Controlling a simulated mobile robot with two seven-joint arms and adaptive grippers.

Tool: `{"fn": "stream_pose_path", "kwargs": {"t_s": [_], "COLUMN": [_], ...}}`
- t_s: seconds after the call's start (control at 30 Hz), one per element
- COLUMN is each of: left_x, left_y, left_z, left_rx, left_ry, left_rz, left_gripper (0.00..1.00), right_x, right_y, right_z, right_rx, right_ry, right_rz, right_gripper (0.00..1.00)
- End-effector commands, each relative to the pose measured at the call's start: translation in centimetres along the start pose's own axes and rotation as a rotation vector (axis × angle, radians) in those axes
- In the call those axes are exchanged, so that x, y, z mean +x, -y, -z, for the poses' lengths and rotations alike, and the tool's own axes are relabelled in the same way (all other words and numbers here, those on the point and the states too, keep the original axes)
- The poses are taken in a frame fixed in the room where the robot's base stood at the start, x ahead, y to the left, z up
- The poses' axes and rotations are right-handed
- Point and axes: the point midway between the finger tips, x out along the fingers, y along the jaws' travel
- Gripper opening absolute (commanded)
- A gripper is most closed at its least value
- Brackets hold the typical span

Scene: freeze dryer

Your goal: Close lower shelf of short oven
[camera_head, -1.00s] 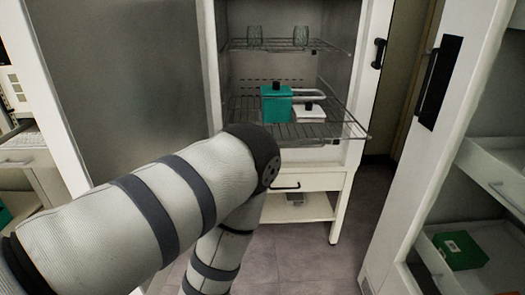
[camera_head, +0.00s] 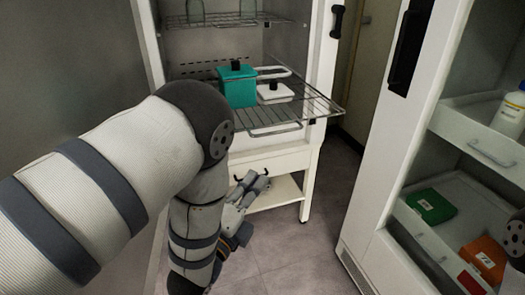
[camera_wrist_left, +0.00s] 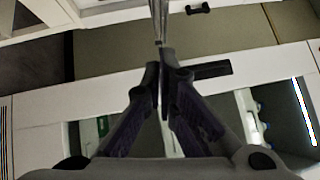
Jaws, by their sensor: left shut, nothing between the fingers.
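The short oven (camera_head: 324,60) stands open. Its lower wire shelf (camera_head: 310,105) sticks out past the front of the oven, with a teal box (camera_head: 238,88) and a white lidded box (camera_head: 275,93) on it. My left gripper (camera_head: 258,182) is below the shelf's front, in front of the oven's base, and looks empty. In the left wrist view, my left gripper (camera_wrist_left: 163,62) is shut. A thin metal piece, seen edge-on, lies just beyond its fingertips; I cannot tell whether they touch. My right gripper is not in view.
The upper wire shelf (camera_head: 225,20) holds glassware inside the oven. A drawer and a low ledge (camera_head: 275,193) sit beneath the oven. At right, a white cabinet has open drawers with a green box (camera_head: 430,206), an orange box (camera_head: 485,258) and a bottle (camera_head: 510,112).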

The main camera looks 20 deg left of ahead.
Motion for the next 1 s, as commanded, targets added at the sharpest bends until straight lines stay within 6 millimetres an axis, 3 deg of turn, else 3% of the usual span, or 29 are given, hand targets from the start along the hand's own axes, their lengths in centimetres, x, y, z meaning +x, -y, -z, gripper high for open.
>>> {"fn": "stream_pose_path", "kwargs": {"t_s": [0.3,0.4,0.6,1.0], "left_x": [7.0,8.2,9.5,9.7], "left_y": [0.3,0.4,0.4,0.4], "left_z": [-0.1,-1.5,-2.7,-2.9], "left_rx": [0.0,0.001,0.0,0.0], "left_ry": [0.002,0.004,0.001,0.001], "left_rz": [0.005,0.005,0.004,0.003], "left_gripper": [0.0,0.0,0.0,0.0], "right_x": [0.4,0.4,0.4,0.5], "right_y": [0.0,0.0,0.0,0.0], "right_z": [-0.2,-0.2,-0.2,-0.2], "right_rx": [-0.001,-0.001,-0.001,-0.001], "right_ry": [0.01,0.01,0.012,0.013], "right_rz": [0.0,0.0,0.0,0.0], "right_gripper": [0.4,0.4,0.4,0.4]}}
